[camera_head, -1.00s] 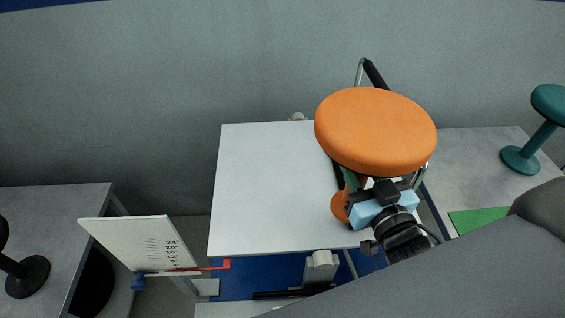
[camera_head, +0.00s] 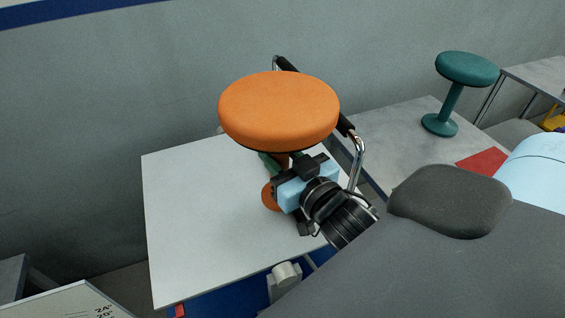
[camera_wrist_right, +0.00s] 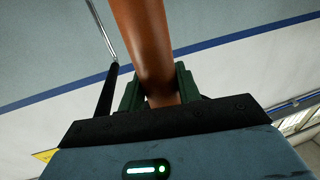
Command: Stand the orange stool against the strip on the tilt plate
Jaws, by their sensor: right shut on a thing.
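The orange stool (camera_head: 279,108) has a wide round seat, a short stem and a round foot, part of which shows at the lower left of my gripper. It is upright over the right part of the white tilt plate (camera_head: 195,215); I cannot tell whether its foot touches the plate. My right gripper (camera_head: 283,163) is shut on the stem under the seat. In the right wrist view the orange stem (camera_wrist_right: 146,45) stands between the green fingers (camera_wrist_right: 158,90). The strip is mostly or wholly hidden behind the stool and my gripper. My left gripper is out of view.
A chrome bar with black grips (camera_head: 357,160) rises close to the right of the stool. A teal stool (camera_head: 454,92) stands on a grey table (camera_head: 395,125) at the right. A white scale board (camera_head: 60,303) is at the lower left. The plate's left half is clear.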

